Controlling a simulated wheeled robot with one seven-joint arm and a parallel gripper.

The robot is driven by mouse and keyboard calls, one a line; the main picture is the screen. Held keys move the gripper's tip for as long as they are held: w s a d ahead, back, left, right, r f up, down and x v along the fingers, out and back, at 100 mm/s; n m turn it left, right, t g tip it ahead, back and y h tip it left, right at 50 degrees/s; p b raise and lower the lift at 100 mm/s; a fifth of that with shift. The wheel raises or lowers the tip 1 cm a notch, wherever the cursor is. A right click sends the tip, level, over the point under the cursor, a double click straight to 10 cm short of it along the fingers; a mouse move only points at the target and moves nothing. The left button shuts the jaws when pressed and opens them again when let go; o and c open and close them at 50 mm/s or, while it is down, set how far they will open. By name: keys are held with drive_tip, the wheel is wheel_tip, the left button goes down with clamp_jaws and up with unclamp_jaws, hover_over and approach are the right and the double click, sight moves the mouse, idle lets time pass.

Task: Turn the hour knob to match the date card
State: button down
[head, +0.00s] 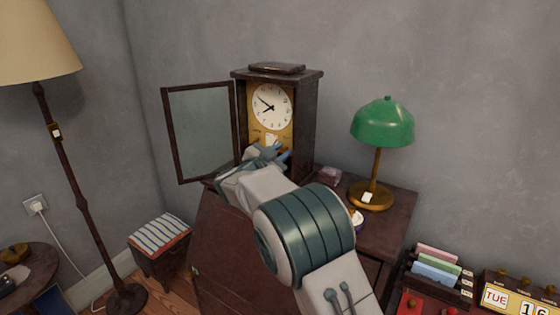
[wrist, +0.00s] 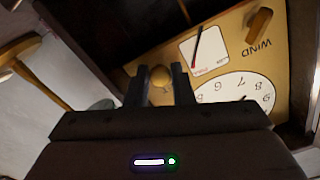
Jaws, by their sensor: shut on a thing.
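The clock (head: 274,105) stands in a dark wooden case with its glass door swung open to the left. Its white dial (head: 271,106) has black hands and sits on a brass face. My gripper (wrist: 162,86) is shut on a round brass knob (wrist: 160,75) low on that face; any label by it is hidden. Beside the knob are a small white square dial (wrist: 203,50) with a dark and red pointer and a brass wind key (wrist: 258,24) marked WIND. The date card holder (head: 517,300) at the lower right reads TUE and 16. In the head view, my arm hides the knob.
The open glass door (head: 203,133) is close to the left of my gripper. A green lamp (head: 383,124) and a small dark box (head: 328,176) stand to the clock's right. A striped stool (head: 160,237) and a floor lamp (head: 72,175) are at the left.

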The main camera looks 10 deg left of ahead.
drive_tip(key=m+b, duration=0.6)
drive_tip(key=m, duration=0.1)
drive_tip(key=shift+f+b, duration=0.15)
drive_tip(key=shift+b, duration=0.15)
drive_tip(key=m+b, duration=0.3)
drive_tip(key=m, duration=0.1)
drive_tip(key=shift+m+b, duration=0.6)
drive_tip(key=shift+m, duration=0.3)
drive_tip(key=shift+r, duration=0.25)
drive_tip(key=c, duration=1.5)
unclamp_jaws()
drive_tip(key=shift+c, duration=0.2)
drive_tip(key=shift+s, duration=0.1)
drive_tip(key=b+v, duration=0.1)
drive_tip(key=v, duration=1.2)
drive_tip(key=shift+s+a, duration=0.2)
drive_tip(key=shift+s, duration=0.1)
